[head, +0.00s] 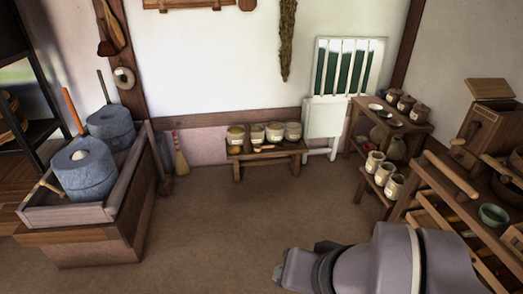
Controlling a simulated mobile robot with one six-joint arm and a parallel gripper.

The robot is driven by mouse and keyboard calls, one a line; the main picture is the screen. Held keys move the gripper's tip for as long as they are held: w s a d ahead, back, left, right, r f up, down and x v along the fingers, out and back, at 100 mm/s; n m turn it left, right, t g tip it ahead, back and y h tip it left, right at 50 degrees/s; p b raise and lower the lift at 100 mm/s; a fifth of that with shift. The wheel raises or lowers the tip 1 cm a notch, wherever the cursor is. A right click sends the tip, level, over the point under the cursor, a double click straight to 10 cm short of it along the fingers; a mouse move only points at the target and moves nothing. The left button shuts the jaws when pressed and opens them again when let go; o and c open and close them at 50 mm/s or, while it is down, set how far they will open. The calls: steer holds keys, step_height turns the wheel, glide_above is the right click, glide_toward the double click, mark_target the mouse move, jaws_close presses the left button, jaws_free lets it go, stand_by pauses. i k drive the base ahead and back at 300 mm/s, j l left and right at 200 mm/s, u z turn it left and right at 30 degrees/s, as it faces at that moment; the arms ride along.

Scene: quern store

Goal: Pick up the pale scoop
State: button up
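A small pale, light-wood scoop-like piece (267,148) lies near the front edge of a low wooden bench (239,158) by the back wall, in front of several tubs. It is small in the view, so I cannot be certain it is the pale scoop. A part of my grey arm reaches in from the bottom right, well short of the bench and apart from it. The fingers of my gripper do not show, so its opening and contents are hidden.
A wooden trough (70,215) with two grey stone querns (85,178) stands left. A broom (180,160) leans by the wall. Jar shelves (415,126) and a rack (425,185) line the right. The middle floor is clear.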

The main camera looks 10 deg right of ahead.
mark_target(257, 148)
steer(key=u, duration=1.25)
steer(key=z, duration=1.4)
steer(key=i+z, duration=0.25)
steer(key=i, duration=1.25)
steer(key=i+u, duration=0.15)
steer(key=i, duration=0.4)
steer(key=i+l+u, duration=0.2)
steer(key=i, duration=0.35)
steer(key=i+l+u, duration=0.15)
steer(key=i, duration=0.45)
steer(key=i+l+u, duration=0.2)
steer(key=i, duration=0.3)
steer(key=i+l+u, duration=0.15)
steer(key=i+l, duration=0.35)
